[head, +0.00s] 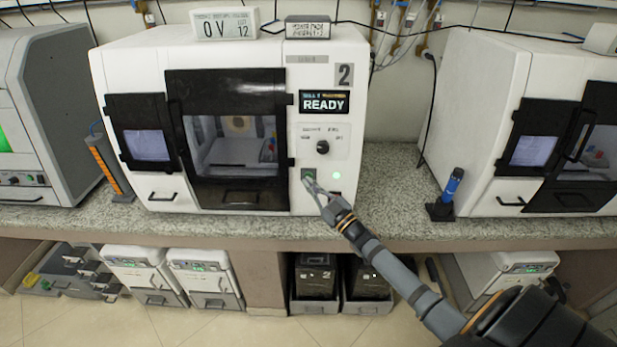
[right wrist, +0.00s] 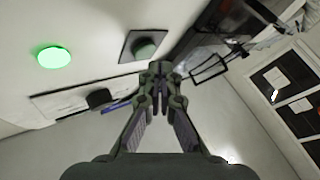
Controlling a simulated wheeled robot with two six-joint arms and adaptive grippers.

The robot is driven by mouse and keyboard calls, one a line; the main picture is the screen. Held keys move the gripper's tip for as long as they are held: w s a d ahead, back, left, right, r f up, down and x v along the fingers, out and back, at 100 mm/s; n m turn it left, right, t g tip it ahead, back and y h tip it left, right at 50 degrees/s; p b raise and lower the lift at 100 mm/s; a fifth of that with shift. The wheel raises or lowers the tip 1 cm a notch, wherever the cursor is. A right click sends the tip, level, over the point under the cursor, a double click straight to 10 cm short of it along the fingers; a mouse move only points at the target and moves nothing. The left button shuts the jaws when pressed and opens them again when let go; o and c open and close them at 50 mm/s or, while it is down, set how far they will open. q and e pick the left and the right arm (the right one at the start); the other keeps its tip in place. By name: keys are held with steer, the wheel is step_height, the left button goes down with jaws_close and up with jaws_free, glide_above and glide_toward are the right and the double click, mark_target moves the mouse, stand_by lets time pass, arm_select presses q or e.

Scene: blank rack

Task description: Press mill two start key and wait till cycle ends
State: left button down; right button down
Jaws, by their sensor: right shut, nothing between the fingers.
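Mill two (head: 135,65), a white machine with a dark-framed door (head: 228,85) and a "2" label (head: 345,74), stands on the counter in the head view. The door is shut. Its display (head: 324,102) reads READY. The start key (head: 308,173) is a dark green button on a square plate, also clear in the right wrist view (right wrist: 145,47). A lit green lamp (head: 336,176) is beside it, bright in the right wrist view (right wrist: 54,57). My right gripper (head: 313,184) is shut and empty, its tips (right wrist: 160,68) close at the key; contact cannot be told. My left gripper is out of view.
A dark knob (head: 322,147) is above the key. Another mill (head: 475,90) stands at the right, and a grey machine (head: 50,90) at the left. A blue-topped tool (head: 453,185) stands on the speckled counter (head: 390,190). Bins and boxes fill the shelf below.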

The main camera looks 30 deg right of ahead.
stand_by(0.9)
steer(key=shift+w+d+b, duration=0.2)
steer(key=shift+w+b, duration=0.1)
steer(key=shift+w, duration=0.1)
steer(key=shift+w+d+b, duration=0.2)
steer(key=shift+w+b, duration=0.05)
steer(key=shift+b, duration=0.1)
stand_by(0.4)
stand_by(0.4)
steer(key=shift+s+a+p, duration=0.45)
steer(key=shift+s+p, duration=0.2)
steer(key=shift+p, duration=0.1)
